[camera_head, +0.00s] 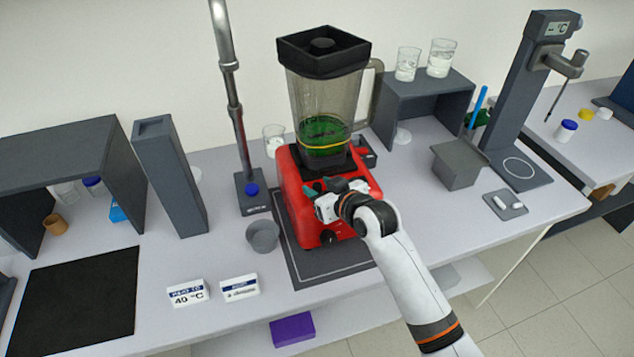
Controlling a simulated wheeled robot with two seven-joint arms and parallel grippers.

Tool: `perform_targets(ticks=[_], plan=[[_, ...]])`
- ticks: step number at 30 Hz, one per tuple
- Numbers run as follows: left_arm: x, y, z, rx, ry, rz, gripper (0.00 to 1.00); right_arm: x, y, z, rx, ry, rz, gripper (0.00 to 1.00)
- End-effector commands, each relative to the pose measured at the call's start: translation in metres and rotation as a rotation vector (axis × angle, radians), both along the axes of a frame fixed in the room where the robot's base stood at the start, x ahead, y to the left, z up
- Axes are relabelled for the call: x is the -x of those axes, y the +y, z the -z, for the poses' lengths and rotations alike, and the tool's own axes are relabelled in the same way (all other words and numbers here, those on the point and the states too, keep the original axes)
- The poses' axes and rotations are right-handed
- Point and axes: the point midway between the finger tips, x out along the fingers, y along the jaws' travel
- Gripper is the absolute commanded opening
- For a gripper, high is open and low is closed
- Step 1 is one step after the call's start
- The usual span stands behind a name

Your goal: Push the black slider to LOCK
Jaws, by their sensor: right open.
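A blender with a red base (293,205) stands on the bench, with a clear jug (322,95) holding green contents and a black lid (322,45) on top. My right gripper (313,196) is open and empty, in front of the upper front of the red base. It and my right arm cover part of the base front. I cannot tell whether it touches the base. A black knob (328,237) shows low on the base front. I cannot make out the black slider or a LOCK mark. My left gripper is not in view.
A small grey cup (263,236) and two label cards, one reading 40 °C (187,293), stand left of the blender. A metal stand (252,195) rises behind them. A grey block (456,166) and a tall device (525,90) stand to the right.

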Motion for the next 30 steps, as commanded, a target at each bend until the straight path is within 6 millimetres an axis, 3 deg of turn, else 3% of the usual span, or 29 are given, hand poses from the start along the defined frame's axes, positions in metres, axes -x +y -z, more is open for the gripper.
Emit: perform_targets(ticks=[6, 15, 16, 24, 30], plan=[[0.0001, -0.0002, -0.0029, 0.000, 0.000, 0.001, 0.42, -0.0114, 0.0079, 0.0055, 0.001, -0.001, 0.000, 0.43], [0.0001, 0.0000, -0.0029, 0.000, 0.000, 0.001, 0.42, -0.0127, 0.0088, 0.0066, 0.000, 0.000, -0.001, 0.43], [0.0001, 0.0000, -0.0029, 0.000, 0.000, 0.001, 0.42, -0.0126, 0.0089, 0.0066, 0.000, 0.000, -0.001, 0.41], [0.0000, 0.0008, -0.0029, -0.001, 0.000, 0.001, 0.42, -0.0125, 0.0087, 0.0065, 0.000, 0.000, 0.000, 0.00], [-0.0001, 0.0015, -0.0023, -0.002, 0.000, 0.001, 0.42, -0.0137, 0.0051, 0.0071, 0.001, -0.001, 0.001, 0.00]])
